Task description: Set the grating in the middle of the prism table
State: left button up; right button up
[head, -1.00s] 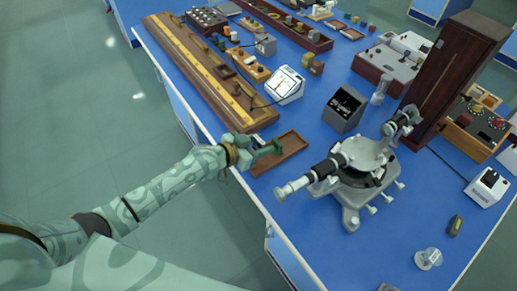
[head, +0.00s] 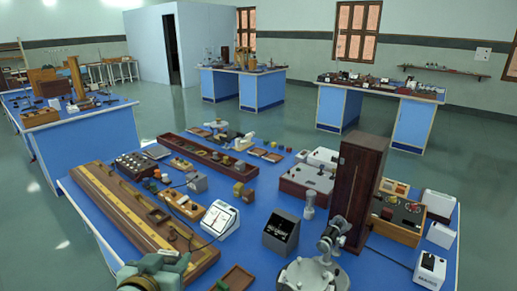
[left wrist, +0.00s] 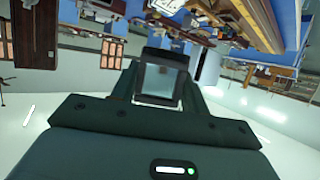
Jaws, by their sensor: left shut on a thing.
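My left gripper (head: 165,268) shows at the bottom left of the head view, by the near end of the long wooden rail. In the left wrist view it (left wrist: 157,90) is shut on the grating (left wrist: 158,80), a small clear square plate in a dark frame, held up between the fingers. The grating cannot be made out in the head view. The grey spectrometer (head: 335,240) stands at the bottom centre right, cut off by the frame. Its round prism table (head: 312,274) is partly in view, apart from the gripper. My right gripper is out of view.
A shallow wooden tray (head: 234,281) lies between the gripper and the spectrometer. A black box (head: 281,233) and a white meter (head: 219,219) stand behind. A tall wooden cabinet (head: 357,185) rises behind the spectrometer. The long rail (head: 130,220) fills the bench's left side.

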pick_arm(q)
jog(key=s+a+r+n+y, duration=0.1)
jog(key=s+a+r, duration=0.1)
jog(key=s+r, duration=0.1)
jog(key=shift+m+h, duration=0.4)
jog(key=w+f, duration=0.1)
jog(key=w+d+f, duration=0.1)
jog(key=shift+w+d+f, duration=0.3)
jog(key=shift+w+f, duration=0.05)
jog(key=shift+w, duration=0.05)
jog(key=w+d+f+m+g+h, duration=0.1)
jog(key=w+d+f+m+h, duration=0.1)
jog(key=f, duration=0.6)
jog(key=w+d+f+m+g+h, duration=0.1)
jog(key=w+f+m+h, duration=0.2)
jog(key=f, duration=0.5)
jog(key=shift+w+d+m+h, duration=0.4)
jog(key=shift+w+h, duration=0.3)
jog(key=shift+f, duration=0.1)
